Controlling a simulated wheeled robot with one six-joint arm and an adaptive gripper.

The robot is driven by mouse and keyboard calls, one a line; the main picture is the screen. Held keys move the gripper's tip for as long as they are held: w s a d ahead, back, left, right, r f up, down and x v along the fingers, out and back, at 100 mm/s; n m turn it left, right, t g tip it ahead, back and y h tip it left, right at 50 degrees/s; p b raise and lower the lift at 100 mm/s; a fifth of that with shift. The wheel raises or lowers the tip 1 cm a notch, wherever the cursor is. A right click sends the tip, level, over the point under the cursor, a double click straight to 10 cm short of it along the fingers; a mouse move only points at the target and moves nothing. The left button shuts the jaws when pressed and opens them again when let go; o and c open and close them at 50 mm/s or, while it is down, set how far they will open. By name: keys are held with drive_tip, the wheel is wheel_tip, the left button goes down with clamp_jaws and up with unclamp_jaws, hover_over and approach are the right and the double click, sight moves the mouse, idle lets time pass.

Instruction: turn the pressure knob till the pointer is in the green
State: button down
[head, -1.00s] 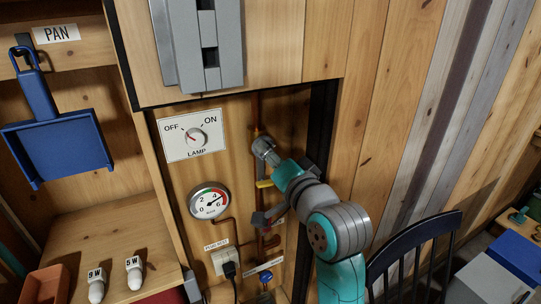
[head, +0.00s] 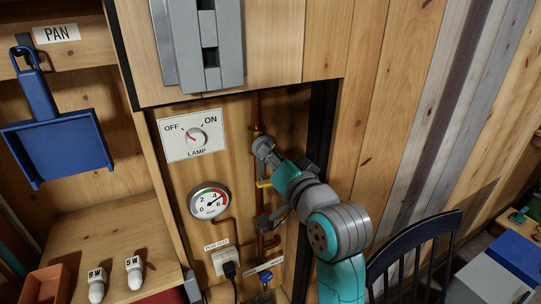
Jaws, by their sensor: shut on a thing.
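The round pressure gauge (head: 209,203) is on the wooden panel, with numbers from 0 to 6 and a green and red arc. Its dark pointer seems to lean to the upper right; whether it is in the green is too small to tell. My gripper (head: 264,221) is low on the copper pipe, right of the gauge, shut on a small dark and reddish part that appears to be the pressure knob. The fingers and my arm hide most of that knob.
A lamp switch (head: 197,136) is above the gauge. A yellow lever (head: 264,184) sits beside my wrist. A socket with a black plug (head: 229,268) and a blue knob (head: 265,277) are below. A grey box (head: 200,45) overhangs above; a dark chair (head: 415,250) stands right.

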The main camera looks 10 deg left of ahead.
drive_tip(key=n, duration=0.6)
drive_tip(key=shift+n, duration=0.3)
idle(0.5)
drive_tip(key=c, duration=1.2)
unclamp_jaws()
drive_tip(key=shift+d, duration=0.1)
drive_tip(key=v, duration=1.2)
